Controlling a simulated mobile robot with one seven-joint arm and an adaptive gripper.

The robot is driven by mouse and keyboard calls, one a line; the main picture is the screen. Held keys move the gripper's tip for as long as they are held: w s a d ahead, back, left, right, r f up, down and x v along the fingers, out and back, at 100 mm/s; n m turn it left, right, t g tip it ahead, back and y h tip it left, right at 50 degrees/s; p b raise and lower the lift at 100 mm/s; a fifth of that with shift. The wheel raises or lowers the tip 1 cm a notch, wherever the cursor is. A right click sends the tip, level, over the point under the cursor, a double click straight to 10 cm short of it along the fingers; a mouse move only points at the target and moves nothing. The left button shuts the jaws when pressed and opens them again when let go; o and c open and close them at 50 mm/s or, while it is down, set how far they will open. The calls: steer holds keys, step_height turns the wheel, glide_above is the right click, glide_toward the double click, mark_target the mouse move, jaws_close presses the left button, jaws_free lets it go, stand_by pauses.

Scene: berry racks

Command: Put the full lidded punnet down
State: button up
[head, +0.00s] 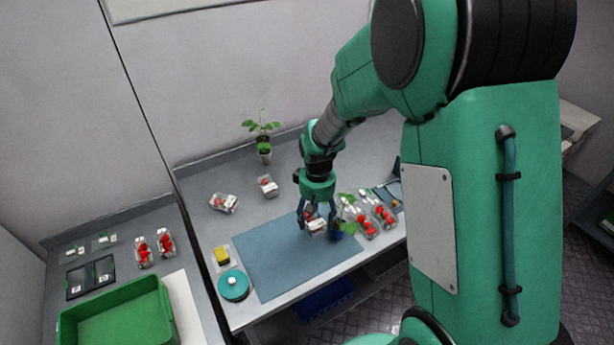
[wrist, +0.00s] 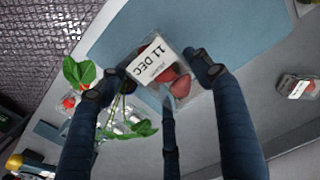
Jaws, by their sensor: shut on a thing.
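A lidded punnet of red strawberries (wrist: 176,84) with a white label reading "11 DEC" is held between the fingers of my gripper (wrist: 148,80). In the head view the held punnet (head: 317,227) shows at the end of my gripper (head: 318,215), over the right part of the blue mat (head: 262,262). I cannot tell whether its underside touches the mat. The fingers hide part of its sides.
Two lidded punnets (head: 224,203) (head: 268,187) stand behind the mat. Open punnets of strawberries (head: 367,226) and a leafy plant (head: 346,227) are close on the right. The mat's left and middle are clear.

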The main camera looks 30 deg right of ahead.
steer(key=shift+w+d+r, duration=0.2)
steer(key=shift+w+d, duration=0.2)
steer(key=shift+w, duration=0.3)
steer(key=w+d+p, duration=0.4)
steer(key=w+d, duration=0.5)
steer(key=w, duration=0.5)
step_height(320, 180, down, 6)
steer(key=shift+s+d+r, duration=0.1)
steer(key=shift+r, duration=0.1)
steer(key=w+d, duration=0.1)
steer(key=w, duration=0.4)
steer(key=w+d+f, duration=0.1)
steer(key=w+d, duration=0.1)
steer(key=w, duration=0.3)
steer(key=w+d, duration=0.2)
steer(key=w, duration=0.3)
steer(key=shift+w+d+f+b, duration=0.1)
steer(key=shift+d+f+b, duration=0.1)
steer(key=shift+b, duration=0.15)
steer(key=shift+f, duration=1.75)
steer(key=shift+f, duration=0.15)
